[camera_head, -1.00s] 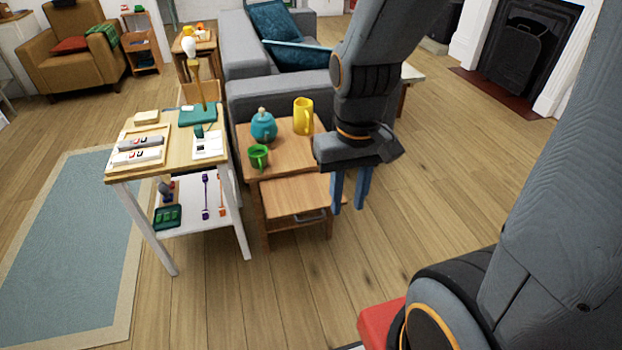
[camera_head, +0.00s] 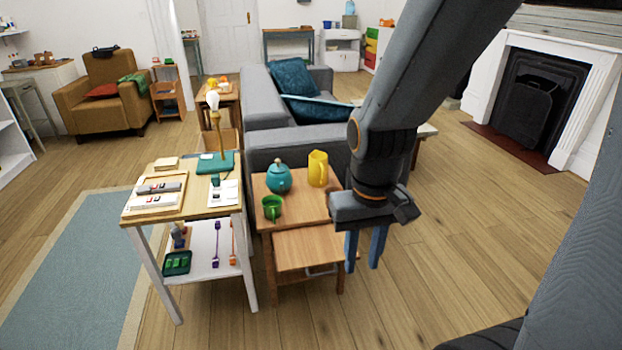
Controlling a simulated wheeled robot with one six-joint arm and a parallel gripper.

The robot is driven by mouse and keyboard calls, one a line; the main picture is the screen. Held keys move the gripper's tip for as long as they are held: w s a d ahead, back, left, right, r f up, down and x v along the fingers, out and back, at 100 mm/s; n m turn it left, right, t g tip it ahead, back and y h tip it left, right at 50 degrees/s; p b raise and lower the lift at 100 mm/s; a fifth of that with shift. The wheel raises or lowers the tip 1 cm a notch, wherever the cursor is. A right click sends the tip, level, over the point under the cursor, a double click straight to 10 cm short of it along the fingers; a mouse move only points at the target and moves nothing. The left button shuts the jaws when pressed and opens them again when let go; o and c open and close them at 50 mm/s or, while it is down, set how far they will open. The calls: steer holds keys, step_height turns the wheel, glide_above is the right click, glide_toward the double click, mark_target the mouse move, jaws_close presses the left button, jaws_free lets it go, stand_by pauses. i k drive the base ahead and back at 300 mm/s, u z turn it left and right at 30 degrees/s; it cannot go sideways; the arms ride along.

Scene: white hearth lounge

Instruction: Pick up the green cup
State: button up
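The green cup (camera_head: 272,208) stands upright on the near left part of a small wooden side table (camera_head: 299,212). Its handle side faces toward me. A teal teapot (camera_head: 278,178) stands just behind it, and a yellow pitcher (camera_head: 318,169) stands behind and to the right. My gripper (camera_head: 365,252) points down, to the right of the table's front right part in the picture. Its two blue fingers are apart with nothing seen between them. The cup is well to the left of the fingers, apart from them.
A white-legged table (camera_head: 135,208) with a lamp, a wooden tray and a teal book stands left of the side table. A lower wooden surface (camera_head: 308,249) juts out in front. A grey sofa (camera_head: 290,151) is behind. The wood floor (camera_head: 450,255) at right is clear.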

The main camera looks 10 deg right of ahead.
mark_target(271, 205)
steer(key=u, duration=0.7)
steer(key=i, duration=0.65)
steer(key=u, duration=1.15)
steer(key=i, duration=0.2)
steer(key=z, duration=2.4)
